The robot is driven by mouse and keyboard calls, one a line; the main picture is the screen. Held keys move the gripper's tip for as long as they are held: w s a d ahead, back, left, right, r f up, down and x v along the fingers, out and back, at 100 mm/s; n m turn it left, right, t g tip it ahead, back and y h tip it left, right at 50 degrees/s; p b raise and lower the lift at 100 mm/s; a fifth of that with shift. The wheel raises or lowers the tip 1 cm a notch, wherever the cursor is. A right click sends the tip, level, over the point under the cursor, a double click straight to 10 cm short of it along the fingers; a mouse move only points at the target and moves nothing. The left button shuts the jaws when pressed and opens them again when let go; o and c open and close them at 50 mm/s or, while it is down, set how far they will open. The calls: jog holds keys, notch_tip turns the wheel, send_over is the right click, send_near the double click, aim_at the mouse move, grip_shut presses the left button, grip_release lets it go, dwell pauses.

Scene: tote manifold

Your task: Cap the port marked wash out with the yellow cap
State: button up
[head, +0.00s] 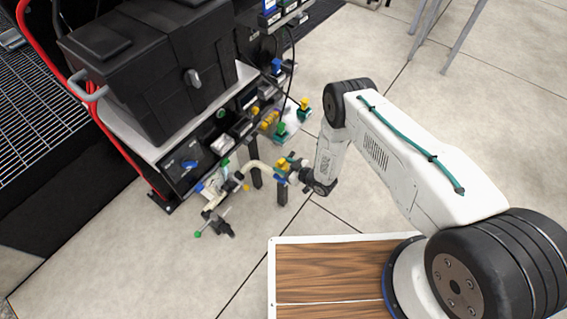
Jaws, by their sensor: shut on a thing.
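My gripper (299,170) is at the right end of the low pipework, beside the cart, small and partly hidden by my wrist. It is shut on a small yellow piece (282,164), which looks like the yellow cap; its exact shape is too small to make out. The cream pipe manifold (259,167) runs left from there, with green and yellow fittings on it. I cannot tell whether the yellow piece touches a port. The port markings, including wash out, are too small to read.
A cart with a black case (150,75) and a red rail (45,40) stands at the left. Black posts (283,192) stand below the pipe. Fittings with yellow and green tops (304,104) stand behind. A green-tipped valve (213,226) juts out in front.

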jog(key=shift+f, duration=1.8)
jog(key=o, duration=1.1)
jog(key=shift+v, duration=3.95)
